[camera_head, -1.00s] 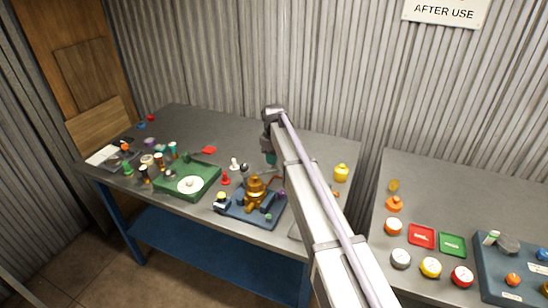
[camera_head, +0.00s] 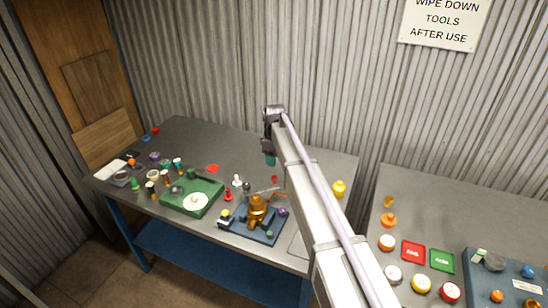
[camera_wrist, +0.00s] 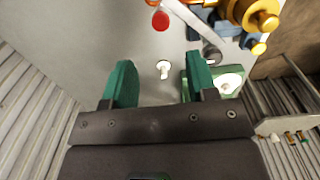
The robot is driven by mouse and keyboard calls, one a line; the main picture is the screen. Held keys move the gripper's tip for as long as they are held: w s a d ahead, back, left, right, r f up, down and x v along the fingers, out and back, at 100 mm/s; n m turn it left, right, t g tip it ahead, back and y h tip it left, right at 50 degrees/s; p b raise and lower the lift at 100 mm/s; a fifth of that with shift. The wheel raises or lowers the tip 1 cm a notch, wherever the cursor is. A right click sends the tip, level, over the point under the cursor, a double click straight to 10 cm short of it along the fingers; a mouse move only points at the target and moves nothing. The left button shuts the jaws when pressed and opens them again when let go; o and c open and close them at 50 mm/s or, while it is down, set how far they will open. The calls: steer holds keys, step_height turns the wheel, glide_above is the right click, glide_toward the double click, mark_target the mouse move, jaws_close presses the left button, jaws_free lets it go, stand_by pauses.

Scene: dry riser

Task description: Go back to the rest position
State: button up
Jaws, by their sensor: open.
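My gripper (camera_wrist: 160,88) shows in the wrist view with its two green fingers wide apart and nothing between them. In the head view my gripper (camera_head: 270,158) hangs from the arm's end above the left bench, behind the brass fitting; only part of it shows. The brass fitting (camera_head: 257,210) stands on a blue base plate (camera_head: 240,229), and part of the fitting (camera_wrist: 250,15) shows at the top right of the wrist view. A white peg-like piece (camera_wrist: 163,69) lies beyond the fingers, apart from them.
A green tray with a white disc (camera_head: 170,196) stands left of the blue plate, with several small bottles beyond it. A yellow knob (camera_head: 338,188) sits right of my arm. The right bench holds red (camera_head: 413,251) and green (camera_head: 442,262) trays and several gauges. A corrugated wall stands behind.

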steer(key=s+d+f+m+b, duration=0.1)
steer(key=s+d+m, duration=0.2)
steer(key=s, duration=0.9)
steer(key=s+d+f+m+b, duration=0.1)
steer(key=s+m, duration=0.4)
steer(key=s, duration=0.8)
steer(key=s+d+f+m+b, duration=0.1)
steer(key=s+d+m, duration=0.3)
steer(key=s, duration=0.9)
steer(key=shift+s+d+m+b, duration=0.3)
steer(key=shift+d+b, duration=0.35)
steer(key=shift+d, duration=0.2)
